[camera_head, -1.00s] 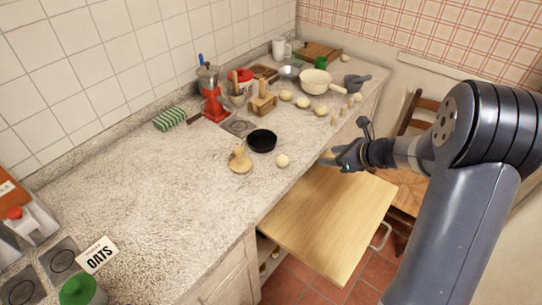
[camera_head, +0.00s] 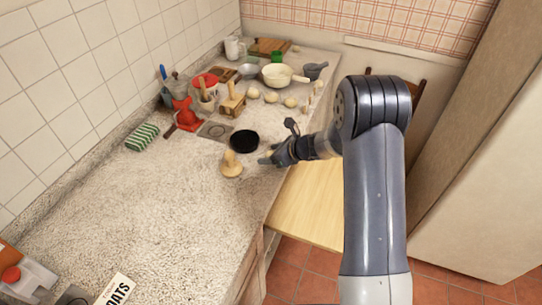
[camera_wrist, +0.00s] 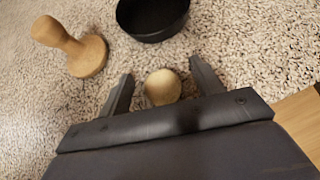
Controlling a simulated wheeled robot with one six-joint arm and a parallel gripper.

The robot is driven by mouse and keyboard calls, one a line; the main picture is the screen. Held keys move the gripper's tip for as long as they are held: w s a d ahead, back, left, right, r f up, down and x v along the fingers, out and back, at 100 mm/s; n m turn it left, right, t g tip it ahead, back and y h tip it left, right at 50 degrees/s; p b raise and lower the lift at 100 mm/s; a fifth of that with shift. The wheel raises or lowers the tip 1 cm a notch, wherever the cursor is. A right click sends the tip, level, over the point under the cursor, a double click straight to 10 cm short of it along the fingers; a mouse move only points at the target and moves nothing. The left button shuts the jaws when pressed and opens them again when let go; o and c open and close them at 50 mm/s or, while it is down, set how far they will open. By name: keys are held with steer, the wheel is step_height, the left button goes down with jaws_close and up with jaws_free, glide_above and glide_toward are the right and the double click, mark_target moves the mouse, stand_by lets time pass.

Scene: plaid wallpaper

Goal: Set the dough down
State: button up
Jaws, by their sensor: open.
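A pale round ball of dough (camera_wrist: 162,87) lies on the speckled counter in the wrist view. My gripper (camera_wrist: 162,84) is open, with one finger on each side of the ball and small gaps visible beside it. In the head view my gripper (camera_head: 267,158) is low over the counter's front edge and hides most or all of this ball. Several more pale dough balls (camera_head: 271,96) lie farther back on the counter.
A wooden stamp (camera_head: 231,165) stands left of my gripper, and a small black pan (camera_head: 243,140) sits just behind it. A cream pot (camera_head: 278,76) stands farther back. The wooden board (camera_head: 308,205) is right of the counter edge.

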steer(key=c, duration=1.1)
steer(key=shift+r, duration=0.1)
